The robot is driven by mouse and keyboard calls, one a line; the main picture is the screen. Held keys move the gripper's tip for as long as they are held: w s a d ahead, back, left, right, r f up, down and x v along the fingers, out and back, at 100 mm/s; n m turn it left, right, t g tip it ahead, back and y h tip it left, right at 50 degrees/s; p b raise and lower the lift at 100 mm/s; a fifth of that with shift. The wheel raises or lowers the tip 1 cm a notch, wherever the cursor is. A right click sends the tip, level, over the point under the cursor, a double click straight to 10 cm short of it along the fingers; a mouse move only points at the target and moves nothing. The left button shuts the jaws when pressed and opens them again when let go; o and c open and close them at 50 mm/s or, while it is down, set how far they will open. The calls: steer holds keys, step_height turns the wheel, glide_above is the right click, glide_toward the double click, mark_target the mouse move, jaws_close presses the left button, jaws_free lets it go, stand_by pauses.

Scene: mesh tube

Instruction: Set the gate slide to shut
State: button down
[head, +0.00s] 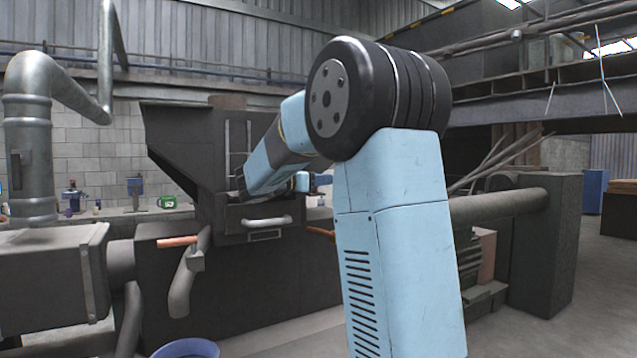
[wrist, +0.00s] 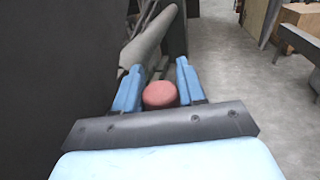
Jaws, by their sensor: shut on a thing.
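In the wrist view a round, dull red knob (wrist: 160,95) sits between the two blue fingers of my gripper (wrist: 158,72), which is shut on it. I cannot tell for sure how the knob joins the gate slide. In the head view my arm crosses in front of the dark machine, and my gripper is mostly hidden behind the arm. Below the machine's dark hopper (head: 180,140), a copper-coloured rod end (head: 178,241) sticks out to the left, and another (head: 320,232) shows to the right, partly behind my arm.
A pale handle (head: 266,222) is on the machine front. A grey duct (head: 30,140) stands at left, and a blue tub (head: 187,348) is at the bottom. A thick pipe (head: 500,204) runs right. Open floor (head: 605,290) lies far right.

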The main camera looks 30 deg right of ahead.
steer(key=shift+w, duration=0.45)
steer(key=shift+w+a+r, duration=0.1)
steer(key=c, duration=1.1)
jaws_free()
steer(key=shift+r, duration=0.1)
steer(key=shift+o, duration=0.7)
steer(key=shift+w, duration=0.2)
steer(key=shift+o, duration=1.1)
steer(key=shift+s+f, duration=0.1)
steer(key=shift+f, duration=0.1)
